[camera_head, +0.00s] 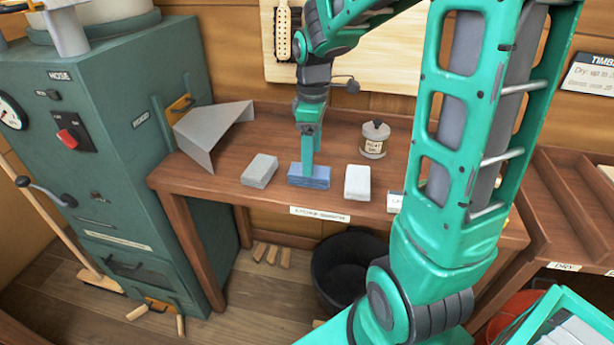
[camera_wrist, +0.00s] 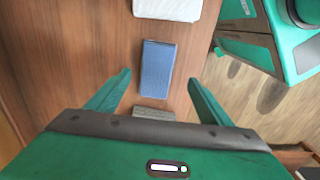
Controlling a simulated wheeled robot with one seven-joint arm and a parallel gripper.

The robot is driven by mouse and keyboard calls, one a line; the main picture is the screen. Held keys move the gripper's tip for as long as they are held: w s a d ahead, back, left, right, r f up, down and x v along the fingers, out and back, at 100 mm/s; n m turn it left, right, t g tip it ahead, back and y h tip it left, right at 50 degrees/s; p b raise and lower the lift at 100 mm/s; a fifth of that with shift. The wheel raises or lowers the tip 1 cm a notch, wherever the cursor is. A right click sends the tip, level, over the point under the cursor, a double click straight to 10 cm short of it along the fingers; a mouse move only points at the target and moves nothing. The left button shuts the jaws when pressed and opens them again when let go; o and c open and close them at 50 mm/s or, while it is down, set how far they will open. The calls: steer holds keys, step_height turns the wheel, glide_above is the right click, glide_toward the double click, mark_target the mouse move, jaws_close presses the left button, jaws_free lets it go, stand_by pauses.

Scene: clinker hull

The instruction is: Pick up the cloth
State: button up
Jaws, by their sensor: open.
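Three folded, cloth-like pieces lie in a row on the wooden bench: a grey one (camera_head: 260,170), a blue one (camera_head: 309,177) and a white one (camera_head: 357,182). My gripper (camera_head: 308,158) points down over the blue piece and hides part of its back edge. In the wrist view my open gripper (camera_wrist: 158,82) has one finger on each side, with nothing held. The blue piece (camera_wrist: 157,68) shows there ahead of the gap, the white one (camera_wrist: 168,8) at the top edge, and the grey one (camera_wrist: 153,114) low down, partly hidden by my gripper body.
A lidded jar (camera_head: 375,140) stands behind the white piece. A bent grey metal sheet (camera_head: 205,140) is at the bench's left, beside a green machine (camera_head: 95,150). A black bucket (camera_head: 345,262) stands below.

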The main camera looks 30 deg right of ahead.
steer(key=shift+w+d+f, duration=0.1)
steer(key=shift+w+f, duration=0.1)
steer(key=shift+f, duration=1.1)
steer(key=shift+w+f, duration=0.2)
steer(key=shift+f, duration=1.1)
steer(key=c, duration=1.2)
steer(key=shift+r, duration=0.15)
steer(key=shift+r, duration=0.55)
step_height(320, 180, up, 3)
steer(key=s+a+r, duration=0.1)
steer(key=a+r, duration=0.1)
steer(key=a, duration=0.1)
steer(key=s+a+r, duration=0.2)
steer(key=a, duration=0.2)
steer(key=s+a+r, duration=0.1)
steer(key=a+r, duration=0.1)
steer(key=a, duration=0.1)
steer(key=shift+s+a+r, duration=0.2)
steer(key=shift+a+r, duration=0.15)
steer(key=shift+a, duration=0.05)
